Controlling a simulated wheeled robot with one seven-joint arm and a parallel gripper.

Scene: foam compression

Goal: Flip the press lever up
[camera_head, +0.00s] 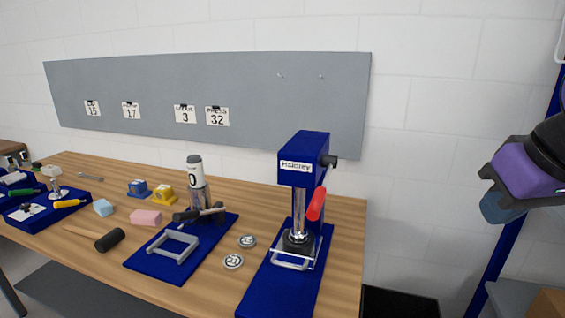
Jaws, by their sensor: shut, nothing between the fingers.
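The press (303,160) is a tall blue machine with a white name label, a chrome column and a blue base plate at the right end of the bench. A red lever (316,205) sits on its right side, slanting down and left below a black knob. A wire frame surrounds the foot of the column. My gripper (503,196), purple, black and grey, is at the far right, well apart from the lever. It is shut and empty; its fingertips are hard to make out.
Two round weights (233,262) lie between the plates. Foam blocks (146,217) and small tools lie further left on the wooden bench (347,255). The space between press and gripper looks clear.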

